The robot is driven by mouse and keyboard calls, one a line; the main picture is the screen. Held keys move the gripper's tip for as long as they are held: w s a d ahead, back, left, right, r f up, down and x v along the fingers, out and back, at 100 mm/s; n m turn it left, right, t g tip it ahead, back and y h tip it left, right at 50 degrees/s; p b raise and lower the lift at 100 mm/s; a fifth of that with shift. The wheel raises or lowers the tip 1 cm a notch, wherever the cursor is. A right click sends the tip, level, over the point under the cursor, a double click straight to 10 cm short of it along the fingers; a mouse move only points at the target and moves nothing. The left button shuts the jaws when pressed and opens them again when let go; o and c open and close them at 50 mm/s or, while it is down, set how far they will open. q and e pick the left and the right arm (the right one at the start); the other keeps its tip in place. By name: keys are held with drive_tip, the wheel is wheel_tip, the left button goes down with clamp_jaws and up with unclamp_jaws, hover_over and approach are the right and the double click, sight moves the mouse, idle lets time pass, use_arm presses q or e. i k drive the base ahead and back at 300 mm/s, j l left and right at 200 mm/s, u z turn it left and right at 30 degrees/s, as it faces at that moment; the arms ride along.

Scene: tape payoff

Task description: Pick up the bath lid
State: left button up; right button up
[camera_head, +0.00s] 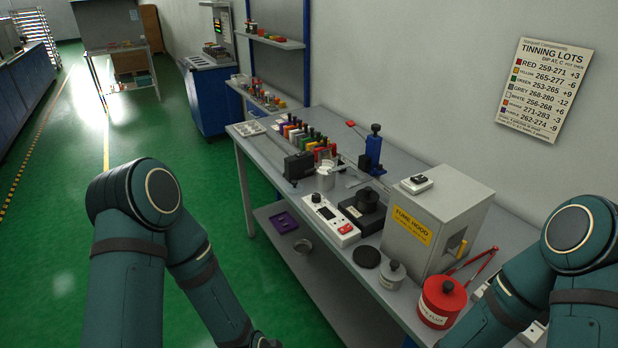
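A black round lid with a knob (368,194), which looks like the bath lid, sits on a dark square unit (352,214) on the bench. It lies behind the white control box (330,220) and left of the fume hood. A flat dark disc (367,257) lies on the bench in front of it. My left arm comes down at the left and runs out of the bottom edge. My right arm enters at the right and also leaves at the bottom.
The grey fume hood (437,218) stands right of the lid. A small grey lidded pot (392,274) and a red flux pot (441,302) stand at the front right. A metal cup (325,176) and several coloured blocks stand farther back. A lower shelf holds a purple tray (284,222).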

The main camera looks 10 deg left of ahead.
sight(294, 187)
drive_tip(key=j+z, duration=0.1)
drive_tip(key=z, duration=0.75)
drive_tip(key=i+j+z, duration=0.1)
drive_tip(key=j+z, duration=0.65)
drive_tip(key=j, duration=0.15)
drive_tip(key=j+z, duration=0.2)
drive_tip(key=j, duration=0.25)
drive_tip(key=k+j+z, duration=0.2)
drive_tip(key=j, duration=0.25)
drive_tip(key=k+j, duration=0.1)
drive_tip(key=j, duration=0.4)
drive_tip(key=k+j+z, duration=0.1)
drive_tip(key=j, duration=0.35)
drive_tip(key=k+j, duration=0.1)
drive_tip(key=j, duration=0.4)
drive_tip(key=k+j+z, duration=0.1)
drive_tip(key=j, duration=0.4)
